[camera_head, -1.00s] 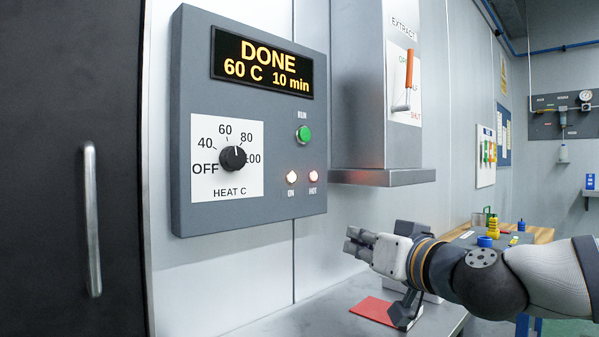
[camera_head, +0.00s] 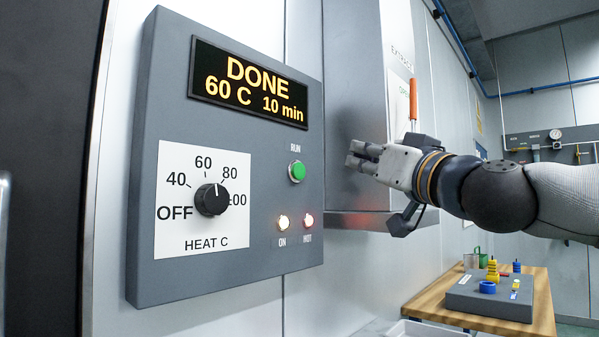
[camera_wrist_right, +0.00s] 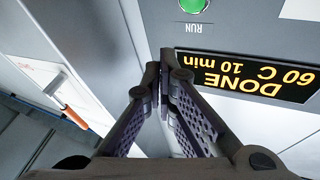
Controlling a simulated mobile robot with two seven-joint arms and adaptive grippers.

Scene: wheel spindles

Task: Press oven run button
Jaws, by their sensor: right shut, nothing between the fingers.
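The oven control panel (camera_head: 235,230) is a grey box on the wall in the head view. Its green run button (camera_head: 297,171) sits right of centre, under the word RUN. The button also shows at the top edge of the right wrist view (camera_wrist_right: 193,5). The display (camera_head: 250,83) reads DONE, 60 C, 10 min. The heat knob (camera_head: 212,199) points between 80 and 60. The ON lamp (camera_head: 283,222) and HOT lamp (camera_head: 308,220) are lit. My right gripper (camera_head: 352,156) is shut and empty, right of the button and apart from it. My left gripper is not in view.
A grey extract duct (camera_head: 355,90) with an orange-handled lever (camera_head: 413,100) stands behind my right gripper. A wooden table (camera_head: 425,303) with a grey block and coloured parts is at the lower right. A dark door is at the far left.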

